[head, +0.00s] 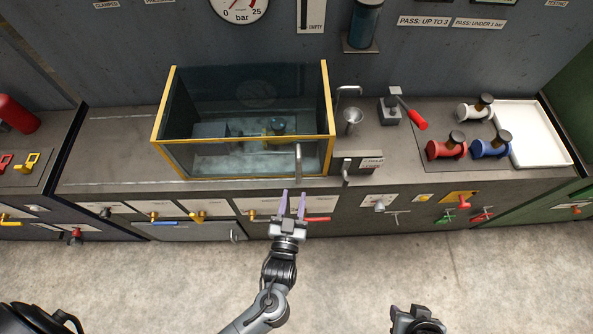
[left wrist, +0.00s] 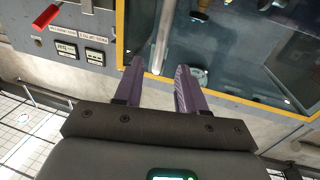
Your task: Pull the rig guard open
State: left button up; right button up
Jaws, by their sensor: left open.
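The rig guard (head: 250,158) is a clear, yellow-framed box front on the bench, and it looks closed. A silver vertical bar handle (head: 298,160) stands at its right front. My left gripper (head: 293,194) is open, its two purple fingers pointing at the guard just below the handle. In the left wrist view the handle (left wrist: 164,36) shows between and beyond the open fingertips (left wrist: 160,68), near the yellow frame edge (left wrist: 225,92). I see no contact with it. My right arm's end (head: 416,320) is at the bottom edge, its fingers not clear.
Right of the guard are a grey box with labels (head: 358,163), a funnel (head: 351,118) and a red-handled lever (head: 416,119). Several valves line the bench front.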

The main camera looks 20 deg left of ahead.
aim_at(298, 171)
pick_arm(q)
jog(key=x, duration=1)
jog(key=shift+a+p, duration=0.1)
jog(key=shift+p, duration=0.2)
grip_shut()
